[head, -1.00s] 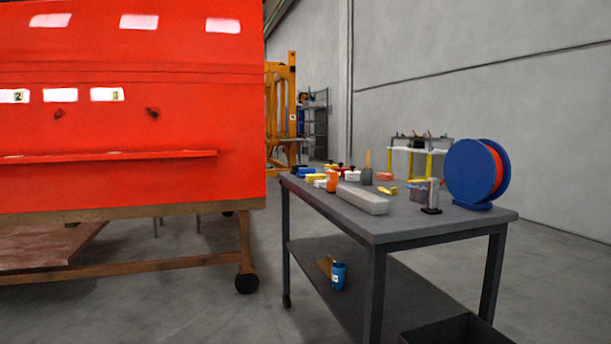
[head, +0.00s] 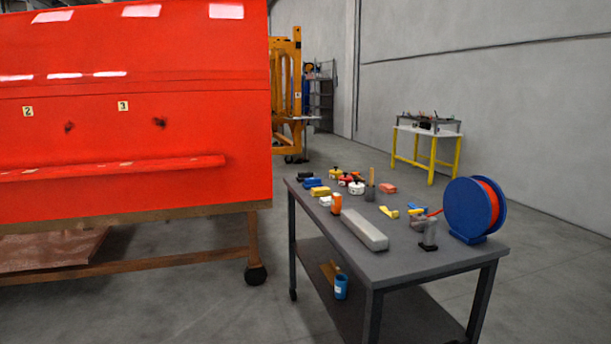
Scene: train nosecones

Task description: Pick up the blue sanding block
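In the head view, a small blue block (head: 313,183), which looks like the blue sanding block, lies near the far left edge of the grey table (head: 420,262). A black block (head: 305,175) lies just behind it and a yellow block (head: 320,191) just in front of it. Neither of my grippers is in view.
A large red nosecone (head: 130,130) on a wheeled wooden frame (head: 253,245) stands at left. Floor shows between them.

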